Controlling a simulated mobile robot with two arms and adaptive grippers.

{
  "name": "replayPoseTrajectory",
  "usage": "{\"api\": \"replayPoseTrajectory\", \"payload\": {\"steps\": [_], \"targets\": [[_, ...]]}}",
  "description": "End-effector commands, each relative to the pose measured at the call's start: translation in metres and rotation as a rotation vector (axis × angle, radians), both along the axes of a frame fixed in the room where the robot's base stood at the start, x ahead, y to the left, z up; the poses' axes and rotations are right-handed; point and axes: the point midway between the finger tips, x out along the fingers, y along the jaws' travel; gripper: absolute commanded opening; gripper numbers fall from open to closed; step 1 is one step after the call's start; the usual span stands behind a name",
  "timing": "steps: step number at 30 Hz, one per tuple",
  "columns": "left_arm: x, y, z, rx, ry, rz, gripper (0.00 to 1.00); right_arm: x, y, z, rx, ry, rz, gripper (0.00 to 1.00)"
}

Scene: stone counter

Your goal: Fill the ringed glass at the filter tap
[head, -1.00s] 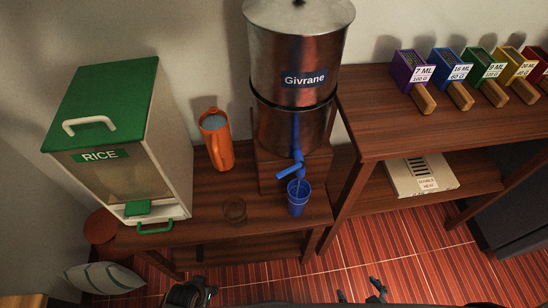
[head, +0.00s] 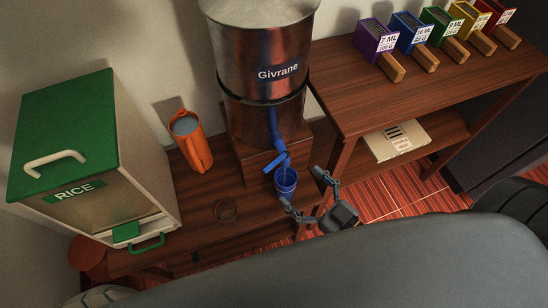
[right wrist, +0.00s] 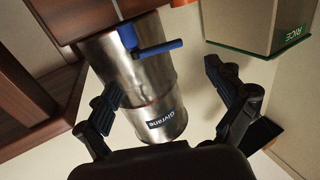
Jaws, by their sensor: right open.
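A blue cup (head: 286,180) stands upright at the front edge of the wooden stand, under the blue tap (head: 281,150) of the steel Givrane filter (head: 262,50). Its fill level is too small to tell. The tap's blue lever (head: 259,162) points left; the lever also shows in the right wrist view (right wrist: 160,47). My right gripper (head: 302,187) is open and empty, its fingers at the front right of the cup. In the right wrist view my gripper (right wrist: 163,78) frames the filter body, and the cup does not show. My left gripper is out of view.
A RICE bin (head: 75,150) is further left. A higher wooden table (head: 400,85) with several coloured, labelled boxes is at the right.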

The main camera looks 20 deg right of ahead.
Motion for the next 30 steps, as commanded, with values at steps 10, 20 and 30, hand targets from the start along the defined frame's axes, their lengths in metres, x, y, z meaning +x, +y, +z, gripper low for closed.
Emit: {"api": "replayPoseTrajectory", "payload": {"steps": [10, 20, 30], "targets": [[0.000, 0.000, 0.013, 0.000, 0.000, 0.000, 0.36, 0.061, 0.027, 0.003, 0.001, -0.003, 0.000, 0.93], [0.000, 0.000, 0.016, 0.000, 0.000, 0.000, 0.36, 0.082, 0.037, 0.000, 0.001, 0.001, 0.000, 0.93], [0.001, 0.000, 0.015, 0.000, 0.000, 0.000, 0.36, 0.082, 0.037, 0.000, 0.000, 0.001, 0.000, 0.73]]}}
